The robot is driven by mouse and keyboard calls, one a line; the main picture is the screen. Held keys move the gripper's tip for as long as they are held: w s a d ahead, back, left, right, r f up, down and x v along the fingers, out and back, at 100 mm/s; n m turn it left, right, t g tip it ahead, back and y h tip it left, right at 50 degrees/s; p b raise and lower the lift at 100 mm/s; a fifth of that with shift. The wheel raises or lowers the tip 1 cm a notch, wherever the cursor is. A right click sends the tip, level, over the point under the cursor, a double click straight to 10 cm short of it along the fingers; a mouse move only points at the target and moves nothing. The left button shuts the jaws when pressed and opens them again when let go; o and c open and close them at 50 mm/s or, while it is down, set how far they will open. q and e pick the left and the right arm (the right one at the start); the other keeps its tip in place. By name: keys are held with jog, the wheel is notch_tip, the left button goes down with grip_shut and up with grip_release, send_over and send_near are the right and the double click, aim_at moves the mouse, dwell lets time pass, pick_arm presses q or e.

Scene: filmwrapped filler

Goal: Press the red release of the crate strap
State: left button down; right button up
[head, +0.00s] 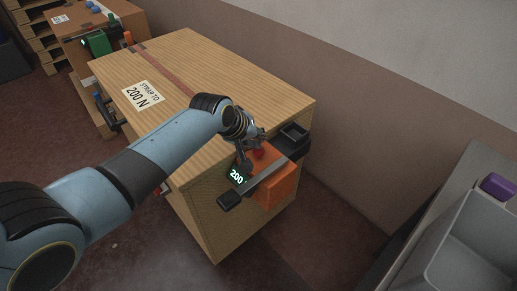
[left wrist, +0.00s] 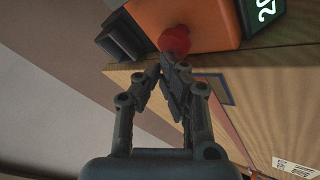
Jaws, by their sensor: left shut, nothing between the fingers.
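The wooden crate (head: 190,70) has a brown strap (head: 165,70) across its top and a label (head: 143,94) reading "STRAP TO 200 N". An orange strap tool (head: 283,186) sits at its near right corner, with a lit display (head: 237,175) reading 200. The tool's red release (head: 259,154) is partly hidden by my left gripper (head: 252,142) in the head view. In the left wrist view the red release (left wrist: 176,40) shows just beyond the shut, empty fingertips (left wrist: 167,62). I cannot tell whether they touch it. My right gripper is out of view.
Another crate (head: 75,20) with a green tool (head: 97,42) stands at the back left. A grey bin (head: 475,245) and a purple object (head: 498,187) are at the right. A wall runs behind the crate. The floor at the front is clear.

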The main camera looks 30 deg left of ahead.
pick_arm(q)
jog(key=shift+f+b, duration=0.6)
jog(key=shift+f, duration=0.35)
dwell(0.7)
jog(key=shift+r, duration=0.1)
jog(key=shift+r+p, duration=1.25)
jog(key=shift+p, duration=0.15)
notch_tip(320, 180, up, 5)
jog(key=p, duration=0.5)
jog(key=shift+r+p, duration=0.1)
jog(key=shift+p, duration=0.2)
